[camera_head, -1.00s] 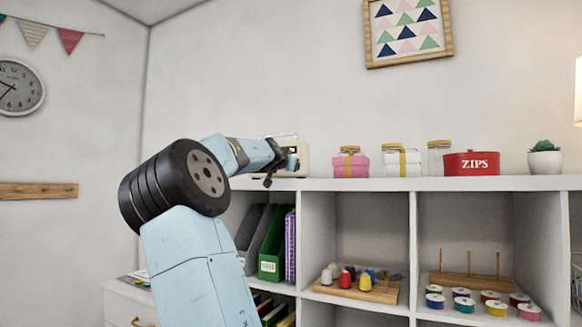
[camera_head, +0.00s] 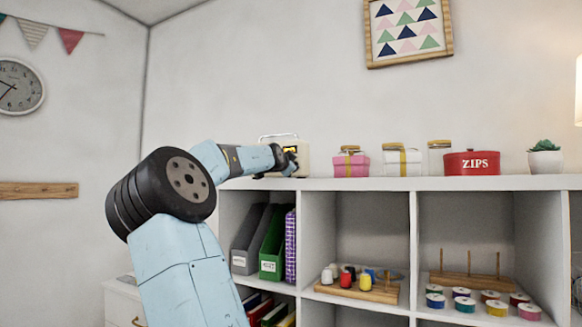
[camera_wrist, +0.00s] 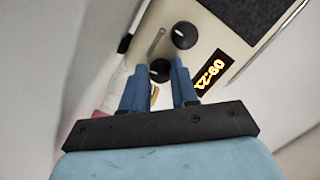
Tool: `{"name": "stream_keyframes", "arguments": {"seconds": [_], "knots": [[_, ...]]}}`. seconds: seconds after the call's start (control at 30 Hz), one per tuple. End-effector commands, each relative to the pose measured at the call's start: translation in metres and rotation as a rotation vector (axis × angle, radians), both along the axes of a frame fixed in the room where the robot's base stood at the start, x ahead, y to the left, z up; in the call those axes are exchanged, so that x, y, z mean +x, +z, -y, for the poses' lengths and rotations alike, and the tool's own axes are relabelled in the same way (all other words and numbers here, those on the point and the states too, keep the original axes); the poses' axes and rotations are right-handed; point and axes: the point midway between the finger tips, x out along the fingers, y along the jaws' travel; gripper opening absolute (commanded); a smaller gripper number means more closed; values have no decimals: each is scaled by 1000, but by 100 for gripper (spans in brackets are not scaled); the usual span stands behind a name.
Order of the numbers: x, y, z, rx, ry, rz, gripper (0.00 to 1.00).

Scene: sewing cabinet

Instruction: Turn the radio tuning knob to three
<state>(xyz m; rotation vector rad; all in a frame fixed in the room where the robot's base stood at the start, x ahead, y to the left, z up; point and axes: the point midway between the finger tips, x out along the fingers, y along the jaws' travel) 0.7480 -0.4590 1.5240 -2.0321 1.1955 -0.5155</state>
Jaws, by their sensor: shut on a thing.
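The cream radio (camera_head: 305,157) stands on top of the white shelf unit, partly hidden behind my arm. In the wrist view the radio (camera_wrist: 205,50) is close and tilted, with a lit orange display (camera_wrist: 213,72) and a grey speaker panel. Two dark round knobs show on its face. One knob (camera_wrist: 160,68) is between my fingertips; the other knob (camera_wrist: 185,35) is free, with a pale pointer mark. My gripper (camera_wrist: 158,72) is shut on the nearer knob, whose pointer is hard to read. My gripper (camera_head: 290,162) is at the radio's front in the head view.
A slim metal lever (camera_wrist: 156,42) lies near the knobs.

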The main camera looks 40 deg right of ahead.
Motion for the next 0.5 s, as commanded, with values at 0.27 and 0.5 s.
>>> {"name": "stream_keyframes", "arguments": {"seconds": [0.27, 0.5], "knots": [[0, -2, 1, 5, -2, 1, 0], [0, -2, 0, 4, -1, 0, 40]]}}
